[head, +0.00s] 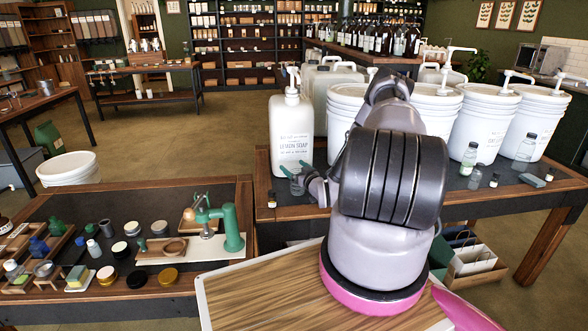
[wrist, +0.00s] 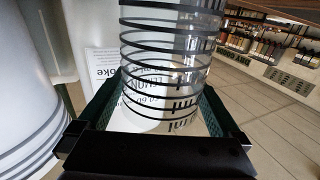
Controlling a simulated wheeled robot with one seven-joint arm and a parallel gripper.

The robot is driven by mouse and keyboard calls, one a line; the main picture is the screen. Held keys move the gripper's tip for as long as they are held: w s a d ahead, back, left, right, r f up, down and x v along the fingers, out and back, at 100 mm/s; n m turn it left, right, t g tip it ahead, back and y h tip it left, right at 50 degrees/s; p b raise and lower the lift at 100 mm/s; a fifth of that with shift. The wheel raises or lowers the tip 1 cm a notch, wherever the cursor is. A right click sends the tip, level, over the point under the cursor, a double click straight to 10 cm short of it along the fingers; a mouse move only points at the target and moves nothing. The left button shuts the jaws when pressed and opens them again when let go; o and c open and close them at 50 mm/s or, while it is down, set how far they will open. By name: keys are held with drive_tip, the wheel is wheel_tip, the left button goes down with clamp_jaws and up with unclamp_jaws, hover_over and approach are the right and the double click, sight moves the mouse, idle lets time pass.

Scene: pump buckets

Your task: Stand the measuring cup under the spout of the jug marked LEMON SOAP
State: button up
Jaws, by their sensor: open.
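The white jug marked LEMON SOAP (head: 289,140) stands at the left end of the right-hand table, its pump spout (head: 292,75) at the top. The clear measuring cup (head: 297,186) is at the table, right in front of the jug's lower part. In the wrist view the cup (wrist: 168,60) shows black rings and lies between my fingers, with the jug's label (wrist: 105,75) behind it. My gripper (head: 294,168) is open, with its green fingers on either side of the cup. The spout is out of the wrist view, and my arm hides part of the table.
White buckets with pumps (head: 485,125) stand in a row right of the jug. A green hand pump (head: 232,225) and several small jars stand on the lower left table. Floor (head: 190,140) is open behind it.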

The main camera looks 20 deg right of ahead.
drive_tip(key=s+d, duration=0.1)
drive_tip(key=s, duration=1.1)
drive_tip(key=w+d+r+n+g, duration=0.15)
drive_tip(key=w+r+g, duration=0.45)
drive_tip(key=r, duration=0.6)
drive_tip(key=s+a+r+m+g+h, duration=0.1)
drive_tip(key=s+r+h, duration=0.1)
drive_tip(key=r, duration=0.7)
drive_tip(key=s+a+r+m+g+h, duration=0.1)
drive_tip(key=a+r, duration=0.1)
drive_tip(key=r, duration=0.7)
drive_tip(key=s+a+r+m+g, duration=0.25)
drive_tip(key=s+a+r, duration=0.45)
drive_tip(key=s+r, duration=0.4)
drive_tip(key=s+a+r+m+y, duration=0.1)
drive_tip(key=s+a+r, duration=0.2)
drive_tip(key=s, duration=0.6)
drive_tip(key=s+a+r+m+y, duration=0.1)
drive_tip(key=s+a+r+y, duration=0.1)
drive_tip(key=s+a, duration=0.4)
drive_tip(key=s+r, duration=0.1)
drive_tip(key=s, duration=0.3)
drive_tip(key=shift+a+m, duration=0.3)
drive_tip(key=shift+a, duration=0.05)
